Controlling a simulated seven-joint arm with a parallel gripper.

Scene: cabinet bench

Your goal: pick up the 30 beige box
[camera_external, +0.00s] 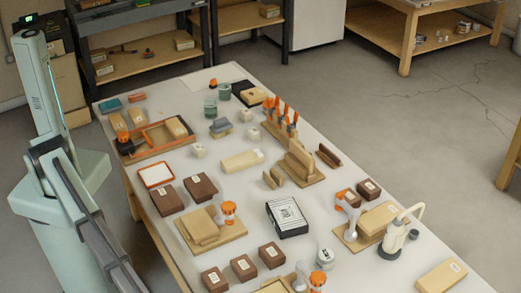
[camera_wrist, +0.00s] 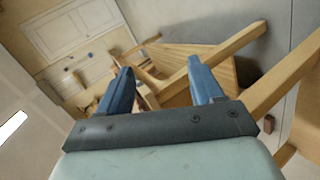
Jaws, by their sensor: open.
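Several beige boxes lie on the long white table in the external view. One long beige box (camera_external: 242,160) is near the middle, another (camera_external: 441,276) is at the near right corner. A beige box (camera_external: 378,218) rests on a board beside a white device, and one (camera_external: 176,127) lies in an orange-rimmed tray. Their labels are too small to read, so I cannot tell which is the 30 box. My gripper (camera_wrist: 160,68) shows in the wrist view with two blue fingers apart and nothing between them. No labelled beige box is recognisable in that view.
Brown boxes (camera_external: 201,187), a black-and-white box (camera_external: 287,217), a rack of orange-handled tools (camera_external: 283,115) and a wooden block stack (camera_external: 300,158) crowd the table (camera_external: 338,265). Narrow bare strips lie between them. The wrist view shows wooden furniture beams (camera_wrist: 235,42) beyond the fingers.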

